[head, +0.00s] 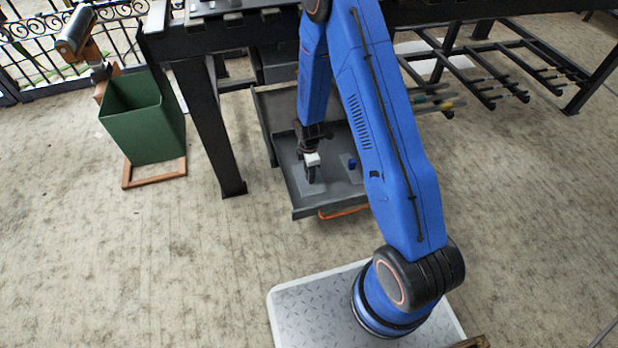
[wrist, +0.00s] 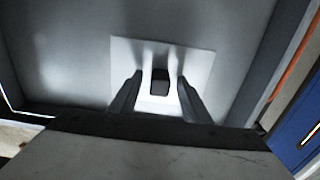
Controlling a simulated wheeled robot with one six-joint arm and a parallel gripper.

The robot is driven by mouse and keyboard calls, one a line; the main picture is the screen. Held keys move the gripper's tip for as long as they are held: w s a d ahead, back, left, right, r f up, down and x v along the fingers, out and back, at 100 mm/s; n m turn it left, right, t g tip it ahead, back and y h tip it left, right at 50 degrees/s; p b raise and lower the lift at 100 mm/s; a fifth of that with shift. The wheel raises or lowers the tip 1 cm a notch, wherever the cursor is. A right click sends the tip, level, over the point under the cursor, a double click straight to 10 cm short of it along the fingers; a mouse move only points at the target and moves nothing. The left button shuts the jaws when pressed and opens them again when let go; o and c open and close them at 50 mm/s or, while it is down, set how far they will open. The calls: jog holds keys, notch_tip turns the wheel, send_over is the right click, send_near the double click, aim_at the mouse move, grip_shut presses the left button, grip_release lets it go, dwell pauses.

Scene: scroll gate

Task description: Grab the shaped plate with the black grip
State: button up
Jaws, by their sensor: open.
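A pale, roughly square plate (wrist: 128,55) lies on the floor of a grey open drawer in the wrist view. A black block-like grip (wrist: 160,82) stands up near its middle. My gripper (wrist: 159,79) is open above the plate, with one finger on each side of the black grip and a gap on both sides. In the head view my gripper (head: 311,178) reaches down into the drawer (head: 300,208), and it mostly hides the plate and grip there. I cannot tell the plate's exact outline.
A small blue piece (head: 352,164) sits in the drawer to the right of my gripper. The drawer's walls surround the work area. A dark table leg (head: 212,130) and a green bin (head: 143,118) stand to the left. An orange strip (head: 342,211) shows below the drawer's front.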

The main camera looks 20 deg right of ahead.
grip_shut()
jog(key=shift+r, duration=0.1)
